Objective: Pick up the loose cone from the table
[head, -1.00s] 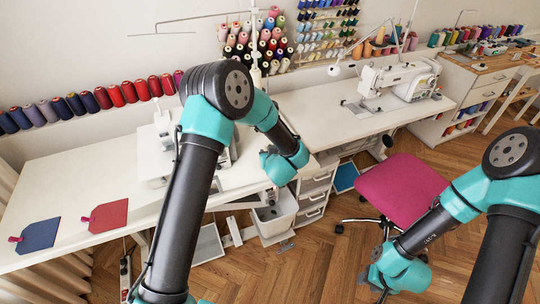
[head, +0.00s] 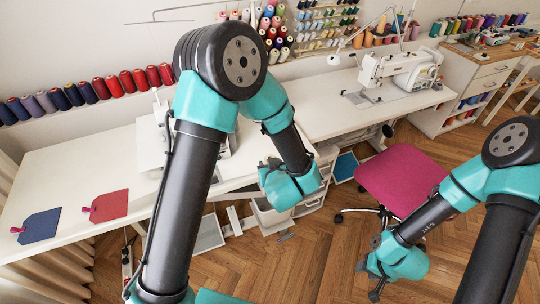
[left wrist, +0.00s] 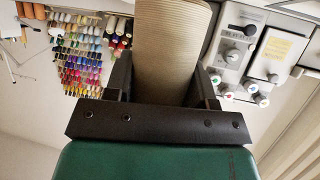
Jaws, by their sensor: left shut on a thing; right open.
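The loose cone (left wrist: 172,45) is a pale beige, ribbed cone in the left wrist view. My left gripper (left wrist: 165,85) is shut on it, with one dark finger on each side. Its lower end is hidden behind the gripper's palm. In the head view my left gripper (head: 268,163) is small and mostly hidden behind its own wrist, near the white table's (head: 75,170) right end. The cone cannot be made out there. My right gripper (head: 371,281) is open and empty, low over the wooden floor, away from the table.
A blue cloth piece (head: 40,226) and a red one (head: 109,206) lie at the table's left. Red and dark spools (head: 101,97) line the back. A white machine (head: 152,147) stands partly behind my left arm. A pink chair (head: 403,180) stands between the arms.

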